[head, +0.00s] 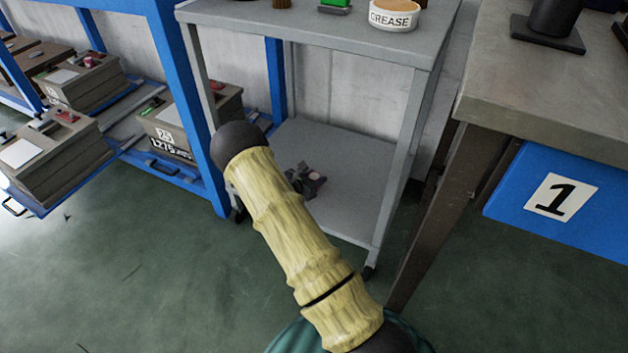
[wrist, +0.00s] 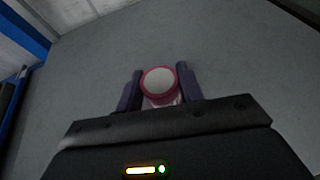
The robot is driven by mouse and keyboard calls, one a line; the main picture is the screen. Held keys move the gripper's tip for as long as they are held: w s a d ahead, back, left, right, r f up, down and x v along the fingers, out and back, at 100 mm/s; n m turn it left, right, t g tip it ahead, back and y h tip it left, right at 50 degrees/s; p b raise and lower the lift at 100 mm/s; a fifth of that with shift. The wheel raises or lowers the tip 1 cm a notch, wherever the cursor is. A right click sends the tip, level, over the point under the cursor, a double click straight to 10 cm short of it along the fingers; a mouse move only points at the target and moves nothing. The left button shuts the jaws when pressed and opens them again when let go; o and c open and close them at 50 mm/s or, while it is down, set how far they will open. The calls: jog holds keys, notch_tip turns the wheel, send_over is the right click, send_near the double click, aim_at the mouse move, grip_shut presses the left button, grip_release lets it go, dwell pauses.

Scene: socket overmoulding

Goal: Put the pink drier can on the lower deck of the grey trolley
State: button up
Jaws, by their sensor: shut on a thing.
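The grey trolley's lower deck (head: 345,160) is a bare flat sheet in the middle of the head view. My gripper (head: 306,181) is over this deck, partly hidden behind my arm. In the wrist view the can (wrist: 159,84) has a round white top with a pink rim and sits between the two fingers of my gripper (wrist: 161,88). Grey deck surface (wrist: 230,65) surrounds it. I cannot tell whether the can touches the deck.
The trolley's upper deck (head: 300,22) overhangs and carries a grease tub (head: 395,14) and a green item (head: 335,6). Trolley posts (head: 395,160) flank the opening. A blue rack (head: 185,90) with moulds stands left, a workbench (head: 540,90) right. The lower deck around my gripper is clear.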

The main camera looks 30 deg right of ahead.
jog(key=shift+f, duration=0.15)
jog(key=o, duration=1)
jog(key=shift+a+r, duration=0.1)
jog(key=shift+r, duration=0.15)
jog(key=p+v, duration=0.6)
jog(key=v, duration=0.5)
jog(key=shift+r, duration=0.2)
jog(key=shift+s+a, duration=0.25)
jog(key=shift+a, duration=0.1)
jog(key=shift+r, duration=0.1)
